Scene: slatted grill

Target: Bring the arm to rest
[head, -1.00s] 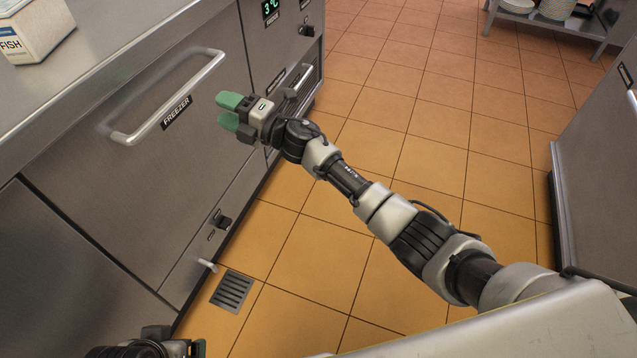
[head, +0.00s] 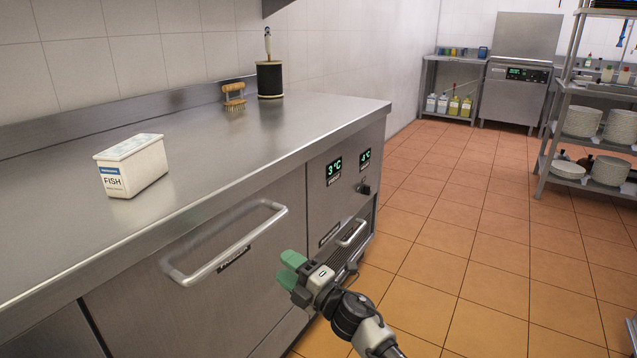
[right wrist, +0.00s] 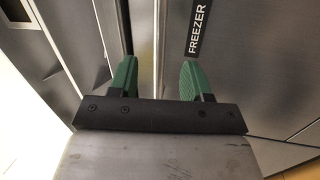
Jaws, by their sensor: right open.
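My right gripper (head: 287,271) has green fingertips and is in front of the steel freezer unit, to the right of and below the long drawer handle (head: 235,248). The gripper appears apart from the handle. My left gripper is not in the head view now.
A white box marked FISH (head: 133,167), a brush (head: 233,96) and a black canister (head: 269,79) stand on the steel counter (head: 190,125). A shelf rack with plates (head: 583,121) is at the right. The tiled floor (head: 480,255) between is clear.

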